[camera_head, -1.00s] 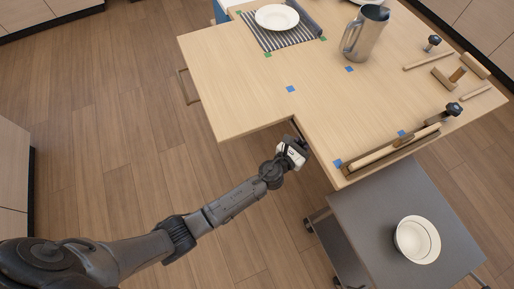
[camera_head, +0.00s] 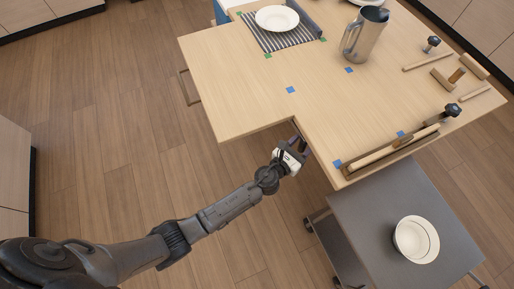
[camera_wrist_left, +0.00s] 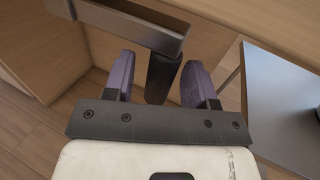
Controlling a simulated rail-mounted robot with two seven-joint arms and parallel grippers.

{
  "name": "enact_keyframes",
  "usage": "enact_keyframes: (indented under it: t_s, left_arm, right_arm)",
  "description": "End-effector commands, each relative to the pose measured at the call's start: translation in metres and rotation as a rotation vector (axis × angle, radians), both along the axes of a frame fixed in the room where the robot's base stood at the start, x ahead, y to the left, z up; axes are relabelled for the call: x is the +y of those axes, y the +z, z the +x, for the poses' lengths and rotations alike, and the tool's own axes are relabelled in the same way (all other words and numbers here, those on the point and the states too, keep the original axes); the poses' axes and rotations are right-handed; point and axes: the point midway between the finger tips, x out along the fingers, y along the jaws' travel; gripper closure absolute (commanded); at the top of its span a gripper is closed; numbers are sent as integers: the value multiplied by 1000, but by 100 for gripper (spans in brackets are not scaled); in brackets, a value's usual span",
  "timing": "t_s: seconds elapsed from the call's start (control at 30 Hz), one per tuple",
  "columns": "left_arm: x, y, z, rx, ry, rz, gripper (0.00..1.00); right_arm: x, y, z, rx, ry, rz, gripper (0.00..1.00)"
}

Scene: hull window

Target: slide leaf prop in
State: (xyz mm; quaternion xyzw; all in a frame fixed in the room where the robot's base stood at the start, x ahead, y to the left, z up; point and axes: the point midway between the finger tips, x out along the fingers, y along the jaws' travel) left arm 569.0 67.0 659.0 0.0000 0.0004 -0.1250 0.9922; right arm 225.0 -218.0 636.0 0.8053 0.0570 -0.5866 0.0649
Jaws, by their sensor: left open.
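The leaf prop appears as a grey metal bar (camera_wrist_left: 125,24) under the table in the left wrist view, with a black grip (camera_wrist_left: 162,78) hanging from it. In the head view only a dark end (camera_head: 297,127) shows at the table's inner corner. My left gripper (camera_head: 294,148) is at that corner, just below the table edge. In the wrist view its two purple fingers (camera_wrist_left: 158,82) stand open on either side of the black grip, with a gap visible. My right gripper is not in view.
The wooden table (camera_head: 250,85) is above and beyond my gripper. A grey cart (camera_head: 365,205) with a white bowl (camera_head: 417,239) stands to the right. Floor at left is clear.

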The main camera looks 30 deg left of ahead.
Motion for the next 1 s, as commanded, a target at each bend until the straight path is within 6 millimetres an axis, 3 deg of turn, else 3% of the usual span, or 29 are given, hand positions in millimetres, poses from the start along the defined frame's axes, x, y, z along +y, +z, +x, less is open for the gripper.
enact_keyframes:
  t_s: [0.5,1.0]
  left_arm:
    - [9,0,-37,0,0,0,49]
    - [11,0,-44,-1,0,1,49]
  right_arm:
    - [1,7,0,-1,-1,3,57]
    - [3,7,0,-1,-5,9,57]
